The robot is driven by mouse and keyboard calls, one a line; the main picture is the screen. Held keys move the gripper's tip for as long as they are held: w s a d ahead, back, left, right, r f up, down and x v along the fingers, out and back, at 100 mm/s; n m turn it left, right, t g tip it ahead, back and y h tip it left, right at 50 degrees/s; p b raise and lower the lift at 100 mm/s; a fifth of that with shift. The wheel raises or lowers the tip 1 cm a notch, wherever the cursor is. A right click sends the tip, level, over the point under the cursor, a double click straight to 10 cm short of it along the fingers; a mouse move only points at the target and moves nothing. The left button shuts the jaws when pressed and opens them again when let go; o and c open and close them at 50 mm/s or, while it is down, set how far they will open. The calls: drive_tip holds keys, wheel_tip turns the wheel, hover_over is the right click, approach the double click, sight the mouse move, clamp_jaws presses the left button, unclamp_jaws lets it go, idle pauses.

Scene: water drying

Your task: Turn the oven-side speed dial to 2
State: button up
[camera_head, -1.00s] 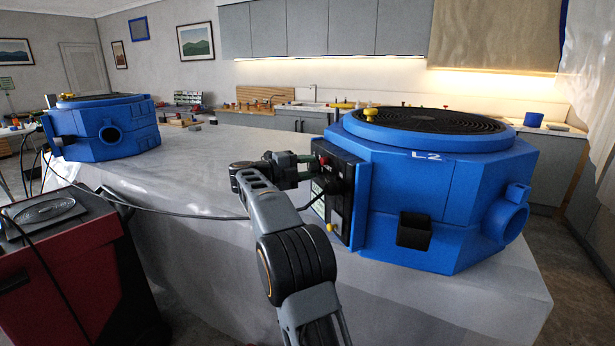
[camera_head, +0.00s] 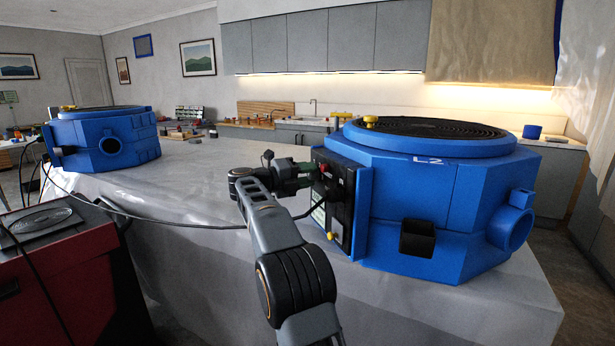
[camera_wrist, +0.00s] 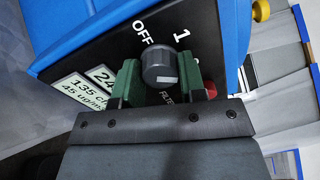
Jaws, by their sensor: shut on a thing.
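The speed dial (camera_wrist: 158,66) is a dark round knob on a black control panel (camera_wrist: 205,28). In the wrist view "OFF" and "1" are printed around it, and a 2 is not visible. My gripper (camera_wrist: 158,74) is shut on the dial, with one green finger on each side. A pale mark shows on the dial's face, on the side toward my gripper; I cannot tell which setting it points to. In the head view my gripper (camera_head: 312,172) reaches the panel on the left side of the blue machine marked L2 (camera_head: 450,205), and hides the dial.
A red part (camera_wrist: 210,90) sits close beside the right finger. A yellow knob (camera_head: 371,120) is on top of the machine. A black cable (camera_head: 160,222) runs across the covered table (camera_head: 195,180). A second blue machine (camera_head: 95,140) stands far left, behind a red cabinet (camera_head: 75,270).

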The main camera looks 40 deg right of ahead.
drive_tip(key=o, duration=0.9)
drive_tip(key=shift+o, duration=0.2)
drive_tip(key=p+v, duration=0.1)
drive_tip(key=v, duration=1.3)
drive_tip(key=shift+s+d, duration=0.1)
